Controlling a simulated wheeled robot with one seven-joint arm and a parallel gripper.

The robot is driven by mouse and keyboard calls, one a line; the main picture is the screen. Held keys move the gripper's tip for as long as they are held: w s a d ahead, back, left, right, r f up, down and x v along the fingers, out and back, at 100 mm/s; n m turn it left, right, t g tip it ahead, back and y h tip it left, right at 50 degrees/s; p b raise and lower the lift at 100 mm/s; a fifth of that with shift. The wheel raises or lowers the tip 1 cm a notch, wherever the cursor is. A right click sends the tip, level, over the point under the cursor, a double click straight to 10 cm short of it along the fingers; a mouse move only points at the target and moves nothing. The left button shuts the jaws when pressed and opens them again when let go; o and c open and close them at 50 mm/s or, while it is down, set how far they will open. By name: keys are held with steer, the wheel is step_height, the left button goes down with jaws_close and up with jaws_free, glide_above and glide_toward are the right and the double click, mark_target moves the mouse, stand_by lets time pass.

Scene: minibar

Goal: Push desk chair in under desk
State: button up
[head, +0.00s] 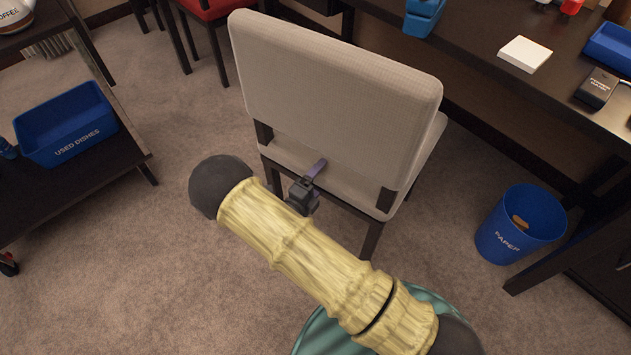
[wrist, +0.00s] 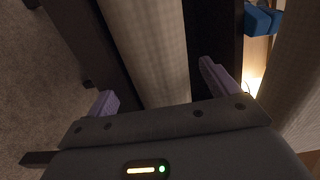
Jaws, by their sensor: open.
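The desk chair (head: 335,95) has a beige fabric back and dark legs. It stands in the middle of the head view with its back towards me, close to the dark desk (head: 480,70). My gripper (head: 312,178) is at the lower rear of the chair, by the gap below the backrest. In the wrist view my gripper (wrist: 160,88) is open, its two purple fingers spread on either side of a beige padded part of the chair (wrist: 148,45). I cannot tell whether the fingers touch it. The far finger is partly hidden in the head view.
A blue paper bin (head: 520,222) stands on the carpet right of the chair, beside the desk's leg. A dark cart with a blue used-dishes tub (head: 70,125) is at the left. A red chair (head: 207,8) is behind. Carpet between cart and chair is clear.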

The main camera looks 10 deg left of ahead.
steer(key=shift+a, duration=0.1)
jaws_close()
steer(key=shift+f, duration=0.1)
